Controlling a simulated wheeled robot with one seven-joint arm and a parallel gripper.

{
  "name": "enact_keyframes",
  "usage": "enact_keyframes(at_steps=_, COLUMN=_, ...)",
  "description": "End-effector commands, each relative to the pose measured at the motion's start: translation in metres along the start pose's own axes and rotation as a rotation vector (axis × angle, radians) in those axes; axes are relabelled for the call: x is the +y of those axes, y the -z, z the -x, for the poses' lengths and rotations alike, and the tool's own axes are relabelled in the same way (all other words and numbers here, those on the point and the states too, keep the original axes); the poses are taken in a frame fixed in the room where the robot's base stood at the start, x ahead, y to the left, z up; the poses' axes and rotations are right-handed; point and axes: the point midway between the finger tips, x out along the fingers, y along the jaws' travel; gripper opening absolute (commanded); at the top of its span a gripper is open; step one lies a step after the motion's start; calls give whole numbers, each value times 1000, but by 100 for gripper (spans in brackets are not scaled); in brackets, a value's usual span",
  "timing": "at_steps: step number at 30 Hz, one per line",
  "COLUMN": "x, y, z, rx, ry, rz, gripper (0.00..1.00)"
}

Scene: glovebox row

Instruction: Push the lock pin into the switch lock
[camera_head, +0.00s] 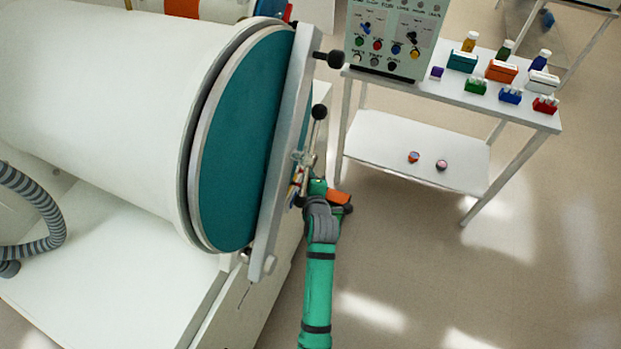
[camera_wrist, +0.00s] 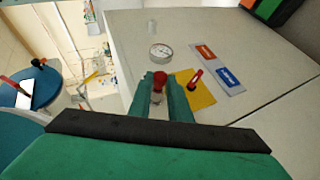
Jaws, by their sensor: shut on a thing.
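In the wrist view, my gripper (camera_wrist: 159,82) has two green fingers shut on a small red-topped piece with a pale body, which I take to be the lock pin (camera_wrist: 158,97). Just right of the fingers is a yellow plate (camera_wrist: 205,98) on a pale panel, with a red lever (camera_wrist: 195,77) on it; I take this to be the switch lock. The fingers overlap the plate's left edge, so I cannot tell whether the pin touches it. In the head view, my gripper (camera_head: 318,187) is beside the glovebox's door edge; the pin and lock cannot be made out there.
A round gauge (camera_wrist: 160,52) and orange and blue labels (camera_wrist: 218,65) are on the panel near the plate. In the head view, the large teal door (camera_head: 243,140) with its pale bar stands left of my arm. A white cart (camera_head: 420,150) stands at right; open floor lies below it.

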Motion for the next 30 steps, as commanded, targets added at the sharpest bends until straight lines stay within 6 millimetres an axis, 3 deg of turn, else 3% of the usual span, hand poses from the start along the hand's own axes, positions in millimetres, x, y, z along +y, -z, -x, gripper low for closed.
enact_keyframes(at_steps=1, x=0, y=1, z=0, rx=2, ry=-1, rz=0, gripper=22)
enact_keyframes(at_steps=3, x=0, y=1, z=0, rx=2, ry=-1, rz=0, gripper=39)
enact_keyframes(at_steps=16, x=0, y=0, z=9, rx=1, ry=-1, rz=0, gripper=39)
enact_keyframes(at_steps=30, x=0, y=1, z=89, rx=1, ry=-1, rz=0, gripper=39)
